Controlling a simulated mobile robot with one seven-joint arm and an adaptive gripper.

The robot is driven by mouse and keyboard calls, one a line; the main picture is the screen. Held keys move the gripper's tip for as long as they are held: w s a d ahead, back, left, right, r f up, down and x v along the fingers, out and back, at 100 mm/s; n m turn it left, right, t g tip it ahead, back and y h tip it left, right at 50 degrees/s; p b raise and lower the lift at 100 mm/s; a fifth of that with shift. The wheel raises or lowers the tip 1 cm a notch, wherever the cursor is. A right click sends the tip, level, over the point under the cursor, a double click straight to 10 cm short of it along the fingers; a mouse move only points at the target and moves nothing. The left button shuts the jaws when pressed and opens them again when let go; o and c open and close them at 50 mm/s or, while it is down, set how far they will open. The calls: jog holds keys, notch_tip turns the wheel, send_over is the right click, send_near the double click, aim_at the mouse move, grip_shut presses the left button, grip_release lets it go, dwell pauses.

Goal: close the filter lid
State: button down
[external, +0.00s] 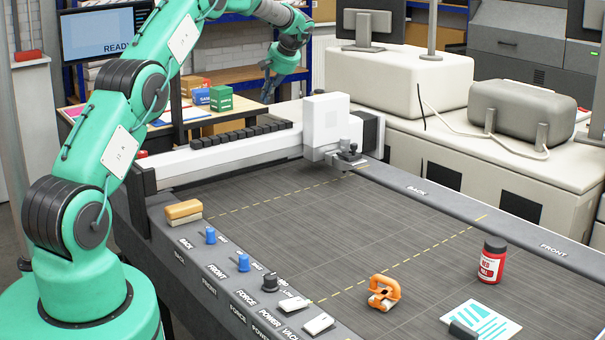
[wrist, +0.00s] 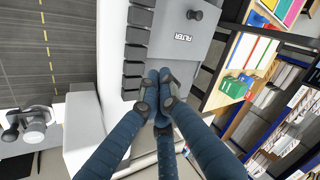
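The grey panel marked FILTER (wrist: 175,60), with a dark round knob (wrist: 195,15), is in the upper middle of the wrist view. I cannot tell from this angle whether this lid is raised or flat. In the external view it is not visible behind the white gantry beam. My gripper (wrist: 160,80) has its blue fingers drawn together, with nothing visible between them. Their tips overlap the panel's lower edge in the picture; contact cannot be told. In the external view my gripper (external: 268,88) hangs beyond the gantry beam, above the far side of the machine.
The white gantry beam (external: 220,155) with black chain links (wrist: 135,50) lies close beside my gripper. A wooden table (wrist: 222,62) with green and blue boxes stands nearby. An orange clamp (external: 383,293) and a red bottle (external: 491,262) stand on the cutting bed (external: 330,225).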

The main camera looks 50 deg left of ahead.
jog(key=s+a+f+n+g+p, duration=0.2)
jog(key=a+f+p, duration=0.1)
jog(key=a+f, duration=1.1)
jog(key=shift+a+n+y, duration=0.3)
jog(key=shift+a+y, duration=0.1)
jog(key=shift+a, duration=0.3)
jog(key=shift+a+f+p, duration=0.1)
jog(key=shift+f+p, duration=0.15)
jog(key=shift+p, duration=0.05)
jog(key=x, duration=0.9)
jog(key=shift+s+a+f+p, duration=0.15)
jog(key=shift+a+f+p, duration=0.1)
jog(key=shift+p, duration=0.1)
jog(key=shift+s+a+r, duration=0.1)
jog(key=shift+s+a, duration=0.1)
jog(key=shift+s, duration=0.35)
jog(key=shift+s+a, duration=0.2)
jog(key=shift+s, duration=0.35)
jog(key=shift+s+a+p, duration=0.35)
jog(key=shift+s+a, duration=0.05)
jog(key=shift+s, duration=0.3)
